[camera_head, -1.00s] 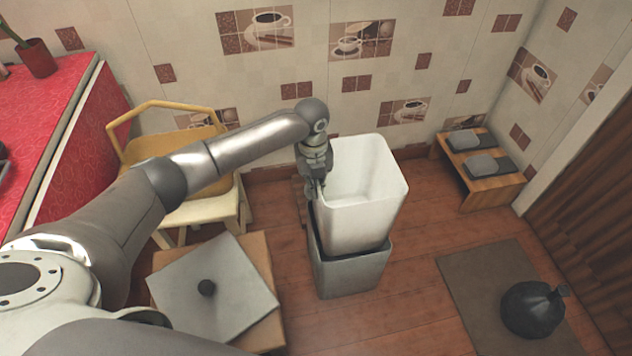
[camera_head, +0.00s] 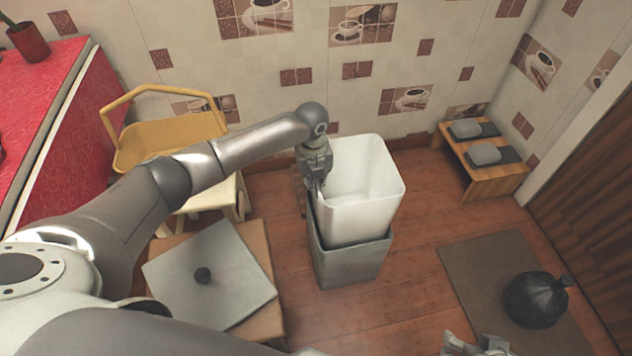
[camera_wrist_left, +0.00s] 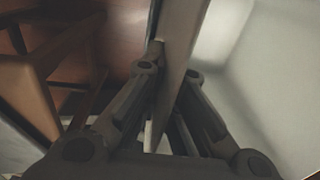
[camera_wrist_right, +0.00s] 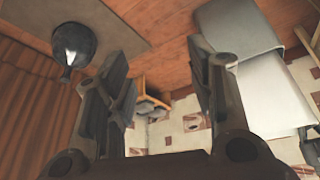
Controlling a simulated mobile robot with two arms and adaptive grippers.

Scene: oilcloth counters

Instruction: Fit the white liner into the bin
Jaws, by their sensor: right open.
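The white liner (camera_head: 358,215) is upright, its lower end inside the mouth of the grey bin (camera_head: 350,268); most of it stands above the bin's rim. My left gripper (camera_head: 318,190) is shut on the liner's left wall near the top edge. In the left wrist view the wall (camera_wrist_left: 185,50) runs between the fingers. My right gripper (camera_head: 478,346) shows at the bottom edge, apart from both. In the right wrist view it (camera_wrist_right: 165,80) is open and empty, with the bin (camera_wrist_right: 235,25) and liner (camera_wrist_right: 265,95) to the right. The liner's bottom is hidden.
A grey lid (camera_head: 215,280) with a dark knob lies on a low wooden stool left of the bin. A yellow chair (camera_head: 165,140) stands behind it. A black bag (camera_head: 535,300) sits on a brown mat (camera_head: 480,260) at right. A slipper rack (camera_head: 490,180) stands by the wall.

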